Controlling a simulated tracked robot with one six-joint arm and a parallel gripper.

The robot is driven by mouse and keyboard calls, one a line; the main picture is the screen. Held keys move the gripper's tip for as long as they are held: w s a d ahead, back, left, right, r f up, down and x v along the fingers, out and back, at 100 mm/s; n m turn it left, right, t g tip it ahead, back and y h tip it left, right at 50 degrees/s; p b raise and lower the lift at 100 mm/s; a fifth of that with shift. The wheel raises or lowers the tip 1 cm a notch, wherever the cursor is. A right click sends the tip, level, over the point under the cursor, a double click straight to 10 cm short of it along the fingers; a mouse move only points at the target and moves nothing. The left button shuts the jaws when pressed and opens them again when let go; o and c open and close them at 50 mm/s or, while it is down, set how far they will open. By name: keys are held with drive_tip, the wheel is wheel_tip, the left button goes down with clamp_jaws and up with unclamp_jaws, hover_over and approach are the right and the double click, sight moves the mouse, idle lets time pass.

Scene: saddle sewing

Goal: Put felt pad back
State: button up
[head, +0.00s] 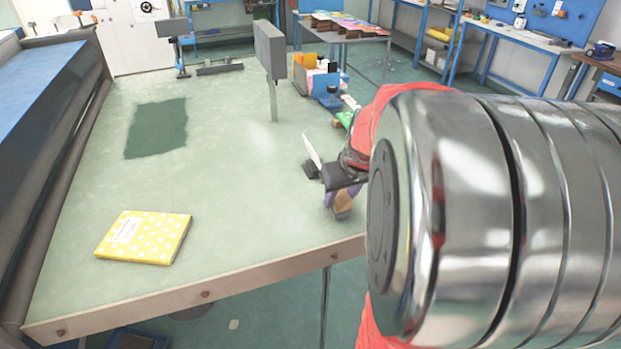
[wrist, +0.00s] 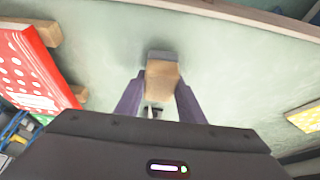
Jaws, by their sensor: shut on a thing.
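My gripper (head: 338,190) is above the right front part of the green table (head: 235,190). Its purple fingers are shut on a tan block with a grey face, which looks like the felt pad (head: 343,204). In the wrist view the pad (wrist: 162,78) sits between the two fingertips (wrist: 158,92), its grey side facing away from the gripper. I cannot tell whether the pad touches the table. A dark green rectangle (head: 157,129) lies flat at the table's back left; I cannot tell whether it is a mat or a marking.
A yellow dotted notebook (head: 146,238) lies at the front left. A grey upright panel on a post (head: 271,60) stands at the back. A red dotted item (wrist: 32,65) with wooden blocks is at the wrist view's left. The table's middle is clear.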

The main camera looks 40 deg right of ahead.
drive_tip(key=shift+f, duration=0.25)
drive_tip(key=shift+f, duration=0.1)
drive_tip(key=o, duration=1)
drive_tip(key=v, duration=1.2)
